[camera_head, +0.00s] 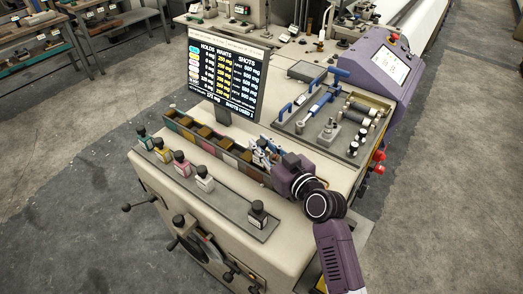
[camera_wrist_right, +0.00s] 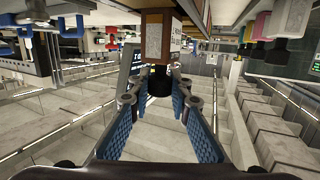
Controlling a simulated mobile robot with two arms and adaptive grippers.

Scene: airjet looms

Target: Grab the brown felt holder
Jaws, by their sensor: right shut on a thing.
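My right gripper (camera_head: 264,150) is at the right end of the row of coloured compartments in the head view. In the right wrist view its blue-padded fingers (camera_wrist_right: 159,88) close on the black knob of a brown block with a white label, which I take as the brown felt holder (camera_wrist_right: 153,38). The knob sits between the fingertips. In the head view the gripper hides most of the held thing, so I cannot tell whether it touches the compartments. My left gripper is not in view.
Small black-capped bottles, including a pink one (camera_head: 181,164), stand on a front strip (camera_head: 225,198). The compartment row (camera_head: 183,130) lies behind them. A screen (camera_head: 226,77) stands at the back. A tray of tools (camera_head: 352,137) and a purple panel (camera_head: 384,64) are on the right.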

